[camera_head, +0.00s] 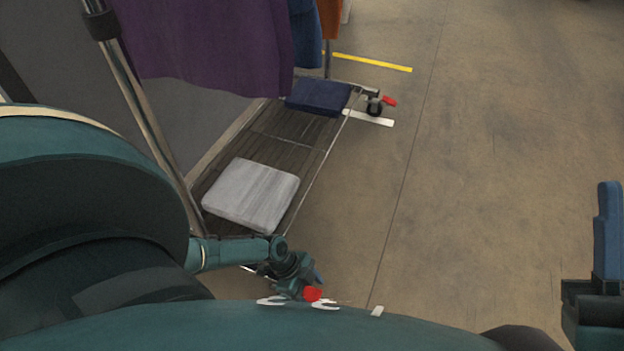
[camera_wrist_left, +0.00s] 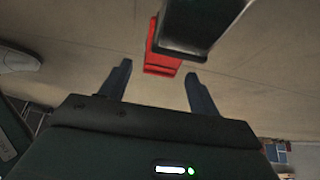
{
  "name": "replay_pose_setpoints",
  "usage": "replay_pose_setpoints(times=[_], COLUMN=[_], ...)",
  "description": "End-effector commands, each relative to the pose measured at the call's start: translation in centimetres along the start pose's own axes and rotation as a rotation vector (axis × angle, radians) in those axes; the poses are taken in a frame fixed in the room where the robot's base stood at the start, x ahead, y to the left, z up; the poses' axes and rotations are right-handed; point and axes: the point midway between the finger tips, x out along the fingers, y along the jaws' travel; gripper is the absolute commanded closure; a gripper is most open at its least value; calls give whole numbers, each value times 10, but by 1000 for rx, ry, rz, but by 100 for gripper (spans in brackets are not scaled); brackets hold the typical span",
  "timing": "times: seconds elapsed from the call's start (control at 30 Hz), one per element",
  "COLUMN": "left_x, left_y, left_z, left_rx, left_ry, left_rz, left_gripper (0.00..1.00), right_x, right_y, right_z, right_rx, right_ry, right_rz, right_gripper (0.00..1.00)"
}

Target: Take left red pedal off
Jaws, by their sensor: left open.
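The near red pedal (camera_head: 313,294) is low in the head view, at the near end of the clothes rack, partly hidden by my own body. It also shows in the left wrist view (camera_wrist_left: 161,58), beside a dark block that covers part of it. My left gripper (camera_head: 298,279) is beside it. In the left wrist view its two blue fingers (camera_wrist_left: 158,70) are spread open, with the pedal's lower end at the gap between their tips. I cannot tell whether they touch it. My right gripper (camera_head: 607,235) shows partly at the right edge, with one blue finger visible.
The rack's low slatted shelf (camera_head: 275,147) holds a grey folded cloth (camera_head: 251,193) and a navy one (camera_head: 318,96). Purple clothing (camera_head: 210,45) hangs above. Another red pedal (camera_head: 390,101) is on the far caster (camera_head: 374,107). The floor to the right is clear.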

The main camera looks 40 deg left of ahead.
Motion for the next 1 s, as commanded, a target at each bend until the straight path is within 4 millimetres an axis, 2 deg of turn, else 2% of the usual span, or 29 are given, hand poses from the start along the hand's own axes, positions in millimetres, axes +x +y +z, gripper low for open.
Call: replay_pose_setpoints(times=[0.03,0.1,0.3,0.5,0.7,1.0], left_x=[-10,-23,-70,-107,-125,-126], left_y=[0,0,0,0,0,0], left_z=[0,-1,-1,-1,0,0], left_rx=[0,0,0,1,-1,-1], left_ry=[-2,-3,-3,-3,-1,-1], left_rz=[-1,-1,-1,0,1,1], left_gripper=[38,38,38,38,38,38], right_x=[3,-5,-18,-34,-43,-45], right_y=[2,-4,-14,-25,-32,-33], right_z=[-2,11,29,40,46,47], right_rx=[8,63,174,260,300,306], right_ry=[-13,-100,-272,-407,-473,-481], right_rz=[1,12,31,46,52,53], right_gripper=[64,64,64,64,64,64])
